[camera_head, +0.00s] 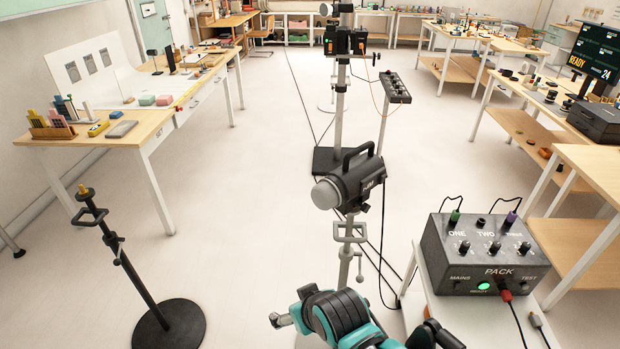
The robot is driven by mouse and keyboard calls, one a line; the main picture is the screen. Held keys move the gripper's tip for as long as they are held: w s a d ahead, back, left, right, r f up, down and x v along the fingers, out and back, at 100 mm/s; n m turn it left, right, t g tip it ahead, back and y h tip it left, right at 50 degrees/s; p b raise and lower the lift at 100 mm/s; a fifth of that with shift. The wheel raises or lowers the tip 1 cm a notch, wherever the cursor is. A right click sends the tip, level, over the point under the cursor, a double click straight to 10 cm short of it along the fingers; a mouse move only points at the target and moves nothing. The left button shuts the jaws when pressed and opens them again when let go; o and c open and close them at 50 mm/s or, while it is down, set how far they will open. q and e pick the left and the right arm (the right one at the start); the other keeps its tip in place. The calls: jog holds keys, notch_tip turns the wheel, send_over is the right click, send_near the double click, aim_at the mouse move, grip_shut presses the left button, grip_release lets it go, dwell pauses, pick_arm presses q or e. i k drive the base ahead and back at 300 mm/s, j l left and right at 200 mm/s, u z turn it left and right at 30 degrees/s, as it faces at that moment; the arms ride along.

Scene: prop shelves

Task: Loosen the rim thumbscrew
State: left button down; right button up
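A black strobe head (349,184) with a frosted dome facing left and a carry handle sits on a silver stand (347,236) in the middle. A small knob (359,266) sticks out from this stand's pole below a square bracket. A bare black stand (130,268) with a brass top pin (83,190) and a square bracket stands at left. No label shows which stand is the rim one. My teal and black arm parts fill the bottom centre and cover the middle stand's foot.
A grey power pack (478,254) with a lit green lamp stands on a white cart at right. Cables hang beside the middle stand. A farther stand (340,105) carries a black unit. Benches line both sides. The floor (230,215) between the left and middle stands is clear.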

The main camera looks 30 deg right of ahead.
aim_at(366, 207)
jog(key=z, duration=1.3)
